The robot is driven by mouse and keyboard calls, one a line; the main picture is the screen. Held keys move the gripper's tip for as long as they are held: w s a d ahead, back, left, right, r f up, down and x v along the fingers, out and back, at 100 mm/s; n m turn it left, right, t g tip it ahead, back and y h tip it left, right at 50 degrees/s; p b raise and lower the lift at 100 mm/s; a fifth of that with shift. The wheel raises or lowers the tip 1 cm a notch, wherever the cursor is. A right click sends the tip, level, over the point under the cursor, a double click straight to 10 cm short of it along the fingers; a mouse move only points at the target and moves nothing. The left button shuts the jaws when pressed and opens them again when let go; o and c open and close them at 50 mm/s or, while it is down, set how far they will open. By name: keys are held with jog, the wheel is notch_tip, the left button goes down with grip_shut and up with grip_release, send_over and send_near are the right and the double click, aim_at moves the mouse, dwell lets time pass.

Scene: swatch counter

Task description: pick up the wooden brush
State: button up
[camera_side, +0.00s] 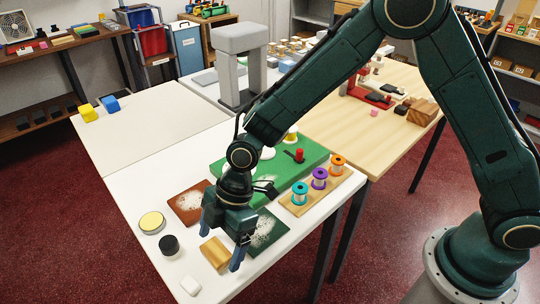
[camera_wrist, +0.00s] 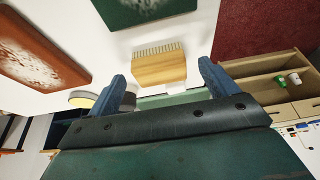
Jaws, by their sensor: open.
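The wooden brush (camera_side: 215,254) is a pale wood block lying on the white table near its front edge. In the wrist view the brush (camera_wrist: 159,67) shows its row of short bristles along the far side. My gripper (camera_side: 223,246) is above the table at the brush, its blue fingers pointing down. In the wrist view my gripper (camera_wrist: 162,71) has its fingers wide apart, with the brush appearing in the gap between them. The jaws are open and empty. I cannot tell whether a finger touches the brush.
A black jar (camera_side: 168,245), a round yellow-topped tin (camera_side: 152,222) and a white block (camera_side: 190,285) stand left of and in front of the brush. A brown speckled swatch (camera_side: 188,203) and a dark green one (camera_side: 266,231) lie nearby. Thread spools (camera_side: 319,178) stand on a wooden rack.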

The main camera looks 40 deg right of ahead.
jog(key=shift+x, duration=1)
jog(key=c, duration=1.1)
